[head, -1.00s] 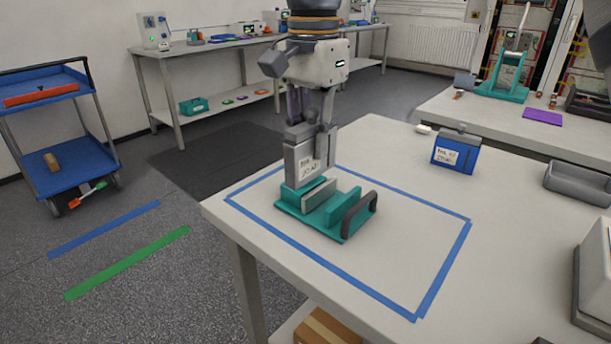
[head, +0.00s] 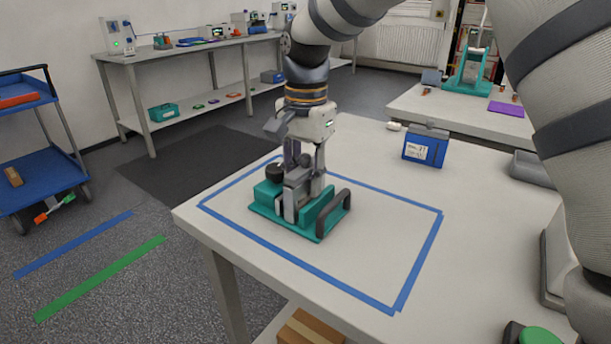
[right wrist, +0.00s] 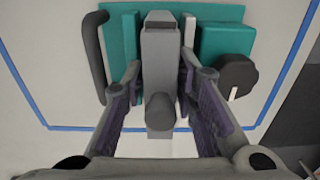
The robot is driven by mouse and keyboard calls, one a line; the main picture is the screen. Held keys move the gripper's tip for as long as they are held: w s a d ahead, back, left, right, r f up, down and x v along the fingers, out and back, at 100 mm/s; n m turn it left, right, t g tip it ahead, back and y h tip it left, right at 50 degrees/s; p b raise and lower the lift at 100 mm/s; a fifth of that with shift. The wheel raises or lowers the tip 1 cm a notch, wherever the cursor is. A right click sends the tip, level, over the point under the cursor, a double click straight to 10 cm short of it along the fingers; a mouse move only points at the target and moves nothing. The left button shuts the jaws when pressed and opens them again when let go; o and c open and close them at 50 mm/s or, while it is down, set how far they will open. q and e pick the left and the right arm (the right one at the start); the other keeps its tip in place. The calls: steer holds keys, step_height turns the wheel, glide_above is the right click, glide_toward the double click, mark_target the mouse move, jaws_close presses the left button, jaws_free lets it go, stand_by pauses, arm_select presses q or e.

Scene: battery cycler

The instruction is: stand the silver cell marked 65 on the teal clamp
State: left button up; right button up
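The silver cell (right wrist: 160,50) stands in the teal clamp (head: 319,219), between its upright jaws. In the head view only parts of the cell (head: 291,206) show, and its marking is hidden. My right gripper (right wrist: 162,72) points down at the clamp, one finger along each broad side of the cell. The fingertips appear to touch it. In the head view the right gripper (head: 302,172) is low over the clamp. The clamp's dark handle (right wrist: 92,55) and black knob (right wrist: 237,76) lie to either side. My left gripper is not in view.
Blue tape (head: 421,262) frames the clamp on the pale table (head: 480,260). A blue labelled box (head: 425,147) stands farther back. A grey tray (head: 528,168) is at the right. The table inside the tape, right of the clamp, is clear.

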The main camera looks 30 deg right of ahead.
step_height(320, 180, up, 12)
steer(key=shift+r, duration=0.15)
stand_by(0.5)
